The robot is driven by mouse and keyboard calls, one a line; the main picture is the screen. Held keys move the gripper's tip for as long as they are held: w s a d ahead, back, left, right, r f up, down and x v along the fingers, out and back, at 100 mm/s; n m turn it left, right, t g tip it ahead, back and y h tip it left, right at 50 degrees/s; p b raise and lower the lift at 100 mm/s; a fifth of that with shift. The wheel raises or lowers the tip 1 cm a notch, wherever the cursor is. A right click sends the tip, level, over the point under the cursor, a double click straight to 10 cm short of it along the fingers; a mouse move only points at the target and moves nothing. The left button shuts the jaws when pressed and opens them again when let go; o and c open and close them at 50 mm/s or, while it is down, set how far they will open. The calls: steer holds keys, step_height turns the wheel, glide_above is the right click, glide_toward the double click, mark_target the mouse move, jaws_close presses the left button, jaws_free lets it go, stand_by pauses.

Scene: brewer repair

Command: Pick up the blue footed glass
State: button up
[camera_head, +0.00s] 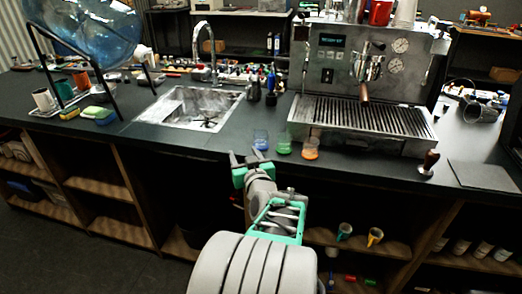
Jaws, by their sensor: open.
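The blue footed glass (261,140) stands upright on the dark counter near its front edge, the leftmost of three small coloured glasses. My gripper (246,155) is open, at the counter's front edge, with its fingers just in front of and slightly left of the blue glass. I cannot tell whether a finger touches the glass. The glass's foot is partly hidden by the gripper. A green glass (284,145) stands just to the right, and an orange glass (310,148) stands right of that.
The espresso machine (362,115) stands behind the glasses to the right. A metal sink (190,104) is at the left. A tamper (428,163) stands near the front edge at the right. Open shelves (105,182) lie below the counter (205,140), which is clear left of the glasses.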

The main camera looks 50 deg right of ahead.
mark_target(262, 140)
steer(key=s+d+m+h, duration=0.2)
steer(key=s+d+h, duration=0.1)
steer(key=s+d, duration=0.15)
steer(key=p+x, duration=0.1)
steer(key=x, duration=0.6)
steer(key=shift+w+d, duration=0.15)
steer(key=shift+d, duration=0.1)
steer(key=shift+c, duration=0.3)
steer(key=shift+r, duration=0.1)
jaws_close()
